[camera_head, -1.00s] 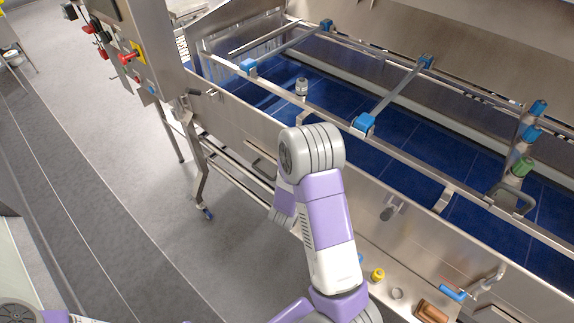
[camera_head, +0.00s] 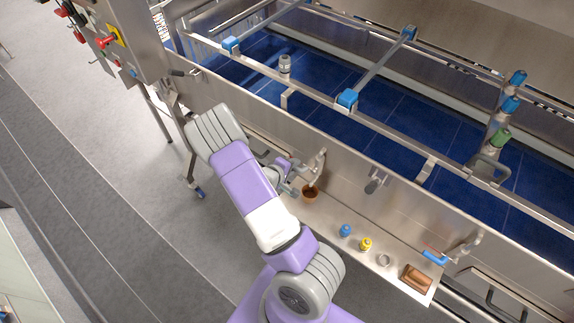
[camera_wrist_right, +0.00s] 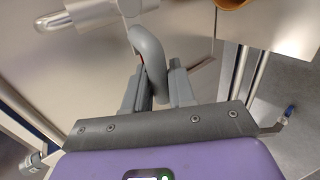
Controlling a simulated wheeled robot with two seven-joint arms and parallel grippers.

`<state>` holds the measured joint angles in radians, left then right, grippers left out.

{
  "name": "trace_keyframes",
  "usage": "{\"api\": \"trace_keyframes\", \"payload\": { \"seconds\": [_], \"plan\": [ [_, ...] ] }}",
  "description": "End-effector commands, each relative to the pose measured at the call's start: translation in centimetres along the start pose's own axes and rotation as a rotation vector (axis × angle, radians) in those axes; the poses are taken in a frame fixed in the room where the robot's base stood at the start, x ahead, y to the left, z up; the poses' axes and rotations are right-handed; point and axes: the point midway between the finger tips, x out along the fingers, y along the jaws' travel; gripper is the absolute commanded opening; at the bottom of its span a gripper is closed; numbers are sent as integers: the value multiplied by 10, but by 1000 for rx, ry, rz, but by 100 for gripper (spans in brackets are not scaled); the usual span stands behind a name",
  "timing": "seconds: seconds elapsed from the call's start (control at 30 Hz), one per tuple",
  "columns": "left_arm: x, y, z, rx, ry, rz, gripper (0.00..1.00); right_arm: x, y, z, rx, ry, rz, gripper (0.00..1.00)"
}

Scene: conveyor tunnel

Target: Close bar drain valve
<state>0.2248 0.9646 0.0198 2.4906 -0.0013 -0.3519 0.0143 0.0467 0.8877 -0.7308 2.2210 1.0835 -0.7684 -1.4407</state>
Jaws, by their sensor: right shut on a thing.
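My right gripper (camera_head: 287,182) is at the front side of the conveyor frame, beside a bent silver pipe (camera_head: 318,167) that looks like a drain valve outlet. In the right wrist view my right gripper (camera_wrist_right: 152,88) is shut on a grey curved lever handle (camera_wrist_right: 149,55). The silver pipe (camera_wrist_right: 88,14) shows behind it at the upper left. The handle's lower part is hidden between the fingers. A second valve has a blue handle (camera_head: 434,257) and stands farther right, apart from the gripper. My left gripper is not in view.
A brown cup (camera_head: 310,192) sits close to the gripper on the ledge. A blue item (camera_head: 345,230), a yellow item (camera_head: 365,244), a ring (camera_head: 384,260) and a brown block (camera_head: 416,278) are to the right. The grey floor at left is clear.

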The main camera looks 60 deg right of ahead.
Motion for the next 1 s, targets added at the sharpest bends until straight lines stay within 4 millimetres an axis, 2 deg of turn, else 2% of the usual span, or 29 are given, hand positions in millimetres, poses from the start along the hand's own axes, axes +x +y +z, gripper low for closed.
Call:
{"api": "trace_keyframes", "payload": {
  "seconds": [0.3,0.33,0.4,0.43,0.77,1.0],
  "plan": [
    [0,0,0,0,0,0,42,0,0,2,-3,-6,0,0],
    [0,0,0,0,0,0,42,0,0,2,-3,-6,0,29],
    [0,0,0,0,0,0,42,0,0,2,-3,-5,0,40],
    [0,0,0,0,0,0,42,0,0,2,-3,-5,0,42],
    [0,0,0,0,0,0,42,-4,0,0,-3,-1,0,42],
    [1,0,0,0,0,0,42,-37,0,-1,-3,2,-1,42]
  ]
}}
